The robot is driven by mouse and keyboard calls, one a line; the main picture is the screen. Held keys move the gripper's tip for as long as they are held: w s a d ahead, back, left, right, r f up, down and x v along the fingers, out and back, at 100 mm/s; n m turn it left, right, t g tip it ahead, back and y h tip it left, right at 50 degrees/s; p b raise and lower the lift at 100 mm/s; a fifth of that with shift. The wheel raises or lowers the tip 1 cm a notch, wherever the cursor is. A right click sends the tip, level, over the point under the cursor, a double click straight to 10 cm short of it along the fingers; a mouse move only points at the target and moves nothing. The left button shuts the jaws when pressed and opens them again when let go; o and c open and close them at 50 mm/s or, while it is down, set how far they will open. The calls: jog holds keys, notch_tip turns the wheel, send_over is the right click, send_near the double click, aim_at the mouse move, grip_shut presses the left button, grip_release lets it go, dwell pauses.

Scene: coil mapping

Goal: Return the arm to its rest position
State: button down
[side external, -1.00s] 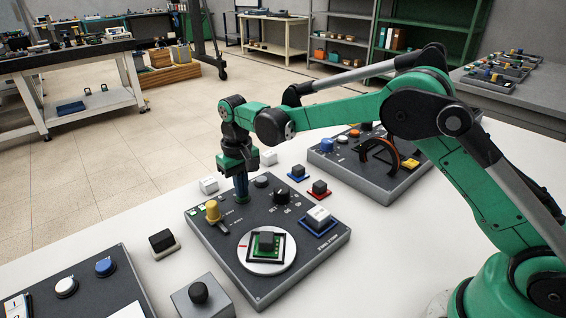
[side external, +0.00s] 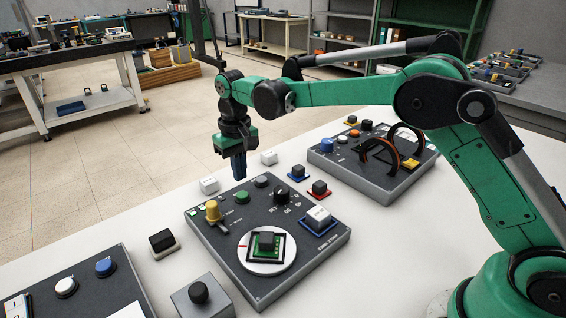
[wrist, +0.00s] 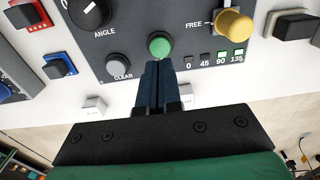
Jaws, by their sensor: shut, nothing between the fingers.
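My gripper (side external: 239,178) is shut and empty, fingers pointing down, raised above the table just behind the back edge of the grey control panel (side external: 233,277). In the wrist view its closed blue fingertips (wrist: 158,66) appear close to the green button (wrist: 159,46), but the side view shows them apart from it. The green button (side external: 242,197) is uncovered on the panel. The panel also carries a yellow knob (side external: 212,211), a black angle dial (side external: 281,194), a grey clear button (wrist: 118,65) and a white turntable holding a green-and-black block (side external: 267,242).
A second panel with two arched handles (side external: 380,157) stands at the back right. Small blocks, including a white one (side external: 208,185) and a red-based one (side external: 319,188), lie around the panel. Another panel (side external: 75,290) is at the front left. Air above the panels is free.

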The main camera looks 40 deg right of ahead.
jog(key=shift+r, duration=1.1)
jog(key=shift+s+d+r, duration=0.1)
jog(key=shift+r, duration=0.1)
jog(key=s+d+r+t, duration=0.4)
jog(key=s+r, duration=0.3)
jog(key=s, duration=0.2)
jog(key=s+d+f+t, duration=0.2)
jog(key=s+f+t, duration=0.1)
jog(key=s, duration=0.6)
jog(key=shift+s+d+f, duration=0.2)
jog(key=shift+f, duration=0.3)
